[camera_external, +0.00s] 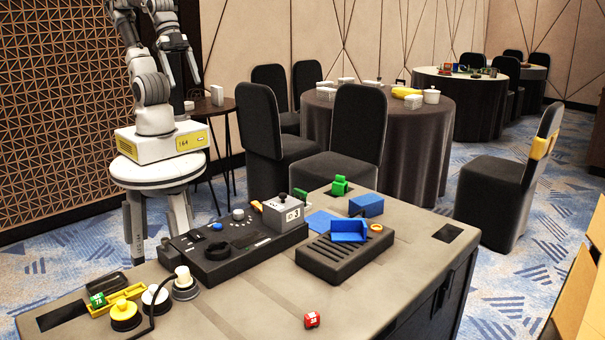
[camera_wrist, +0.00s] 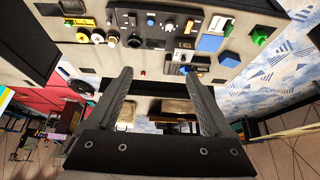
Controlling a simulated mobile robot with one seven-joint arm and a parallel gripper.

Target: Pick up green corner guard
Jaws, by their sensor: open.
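A bright green blocky piece (camera_external: 340,186) stands at the far edge of the grey table, behind a blue block. A smaller green piece (camera_external: 300,194) is left of it, partly hidden by the grey box. I cannot tell which is the corner guard. The wrist view shows a larger green piece (camera_wrist: 260,36) at the upper right and a small green one (camera_wrist: 228,30) left of it. My gripper (camera_wrist: 160,78) is open and empty, well apart from both. In the external view my arm is raised at the upper left.
The grey table (camera_external: 255,305) holds a black control panel (camera_external: 225,250), a grey box (camera_external: 283,213), blue blocks (camera_external: 367,205), a black ribbed unit (camera_external: 340,258), a red block (camera_external: 312,320) and yellow and white knobs (camera_external: 125,315). Its front middle is mostly clear. Chairs and round tables stand behind.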

